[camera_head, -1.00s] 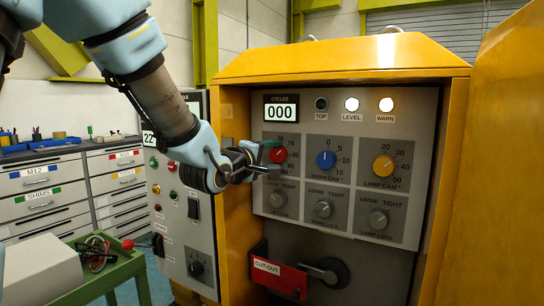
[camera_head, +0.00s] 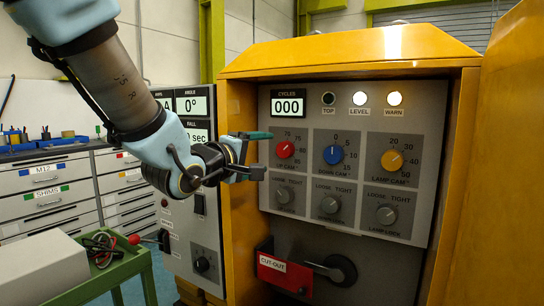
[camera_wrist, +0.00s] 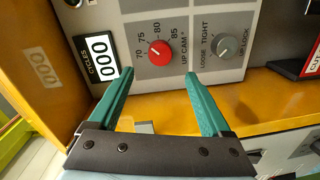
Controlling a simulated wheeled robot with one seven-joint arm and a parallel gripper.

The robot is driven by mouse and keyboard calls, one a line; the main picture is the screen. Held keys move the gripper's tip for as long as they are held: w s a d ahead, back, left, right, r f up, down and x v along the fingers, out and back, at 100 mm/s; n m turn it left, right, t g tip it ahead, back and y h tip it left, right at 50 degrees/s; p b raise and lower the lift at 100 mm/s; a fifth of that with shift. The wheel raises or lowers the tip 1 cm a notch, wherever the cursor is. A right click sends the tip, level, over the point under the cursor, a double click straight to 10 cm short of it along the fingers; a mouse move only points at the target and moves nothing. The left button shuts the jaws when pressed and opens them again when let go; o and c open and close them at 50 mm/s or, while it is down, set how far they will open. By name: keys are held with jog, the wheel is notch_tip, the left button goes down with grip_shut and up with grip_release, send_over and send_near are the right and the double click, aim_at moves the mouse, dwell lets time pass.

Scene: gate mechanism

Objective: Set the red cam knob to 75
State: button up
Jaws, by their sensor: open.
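The red cam knob (camera_head: 285,149), labelled UP CAM, is at the upper left of the grey panel, below the CYCLES display. It also shows in the wrist view (camera_wrist: 159,53), with marks 70, 75, 80 and 85 around it. I cannot tell exactly which mark its pointer meets. My gripper (camera_head: 264,154) is open and empty just left of the knob in the head view. In the wrist view its two green fingers (camera_wrist: 160,77) are spread, with the knob beyond and between the tips, apparently untouched. Nothing hides the knob in the wrist view.
The blue knob (camera_head: 333,155) and yellow knob (camera_head: 392,161) sit to the right. A grey lock knob (camera_head: 284,194) is directly below the red one. The yellow cabinet side wall (camera_head: 237,228) stands close to my gripper. A red CUT-OUT tag (camera_head: 285,272) is lower down.

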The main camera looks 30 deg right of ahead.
jog(key=shift+v, duration=1.5)
jog(key=w+a+f+m+y, duration=0.1)
jog(key=w+a+f+y, duration=0.4)
jog(key=a+f, duration=0.35)
jog(key=w+a+f+y, duration=0.4)
jog(key=a+f+y, duration=0.25)
jog(key=a, duration=0.35)
jog(key=s+a+f+m+g+y, duration=0.1)
jog(key=s+a+f+m+g, duration=0.1)
jog(key=a, duration=0.5)
jog(key=s+a+f+m+g+y, duration=0.1)
jog(key=s+a+f+g+y, duration=0.1)
jog(key=s+a+f+g, duration=0.2)
jog(key=s+a+f, duration=0.2)
jog(key=a+f, duration=0.1)
jog(key=a, duration=0.1)
jog(key=shift+s+f+m+g, duration=0.15)
jog(key=shift+s+m+g, duration=0.15)
jog(key=shift+m+g, duration=0.1)
jog(key=shift+w, duration=0.1)
